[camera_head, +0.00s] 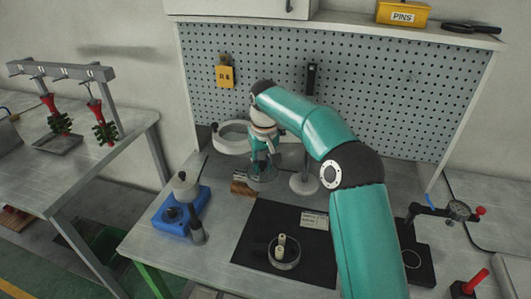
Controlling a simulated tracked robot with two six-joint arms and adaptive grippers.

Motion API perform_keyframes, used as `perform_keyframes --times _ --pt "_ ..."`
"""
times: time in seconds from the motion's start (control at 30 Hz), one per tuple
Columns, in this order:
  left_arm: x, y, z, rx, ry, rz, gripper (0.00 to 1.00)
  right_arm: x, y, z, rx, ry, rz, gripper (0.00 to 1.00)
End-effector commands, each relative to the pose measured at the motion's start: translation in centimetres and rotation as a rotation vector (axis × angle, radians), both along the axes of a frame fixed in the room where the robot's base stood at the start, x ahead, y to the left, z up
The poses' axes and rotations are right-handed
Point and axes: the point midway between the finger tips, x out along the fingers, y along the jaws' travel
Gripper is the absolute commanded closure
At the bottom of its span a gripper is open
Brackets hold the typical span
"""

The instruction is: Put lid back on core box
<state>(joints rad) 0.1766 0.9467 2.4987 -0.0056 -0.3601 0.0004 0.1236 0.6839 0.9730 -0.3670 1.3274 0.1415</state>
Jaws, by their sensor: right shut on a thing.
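My right gripper (262,158) reaches in from the lower right on its teal arm and points down over the back of the workbench. It is shut on a round greyish, see-through thing (263,175), which looks like the lid; the fingers partly hide it. I cannot tell whether it touches the bench. A low round open container (296,264), which looks like the core box, sits on the black mat (258,232). Two cream cores (281,245) stand in it, and no lid is on it. The gripper is behind and apart from this container. My left gripper is not in view.
A small brown block (241,188) lies beside the gripper. A ring lamp (232,137) and a grey stand (304,183) flank it. A blue device (181,210) stands at the left. A white label card (314,220) lies on the mat. The mat's left part is clear.

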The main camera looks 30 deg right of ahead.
Motion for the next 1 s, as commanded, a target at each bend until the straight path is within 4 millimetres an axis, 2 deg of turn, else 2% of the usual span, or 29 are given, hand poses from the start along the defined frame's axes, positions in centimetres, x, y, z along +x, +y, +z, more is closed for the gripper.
perform_keyframes --times 0.27,0.5,0.7,0.8,1.0 --pt "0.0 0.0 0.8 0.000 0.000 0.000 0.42 -3.9 1.7 -3.6 0.001 0.002 0.071 1.00" --pt "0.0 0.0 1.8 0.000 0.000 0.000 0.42 -9.7 3.4 -5.8 0.000 -0.001 0.132 1.00" --pt "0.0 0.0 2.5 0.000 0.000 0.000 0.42 -14.6 4.2 -6.4 0.000 -0.003 0.160 1.00" --pt "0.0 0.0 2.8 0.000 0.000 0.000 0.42 -16.5 4.2 -6.1 -0.001 -0.004 0.164 1.00" --pt "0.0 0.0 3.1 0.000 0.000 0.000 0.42 -16.8 3.5 -4.8 0.000 -0.004 0.145 1.00"
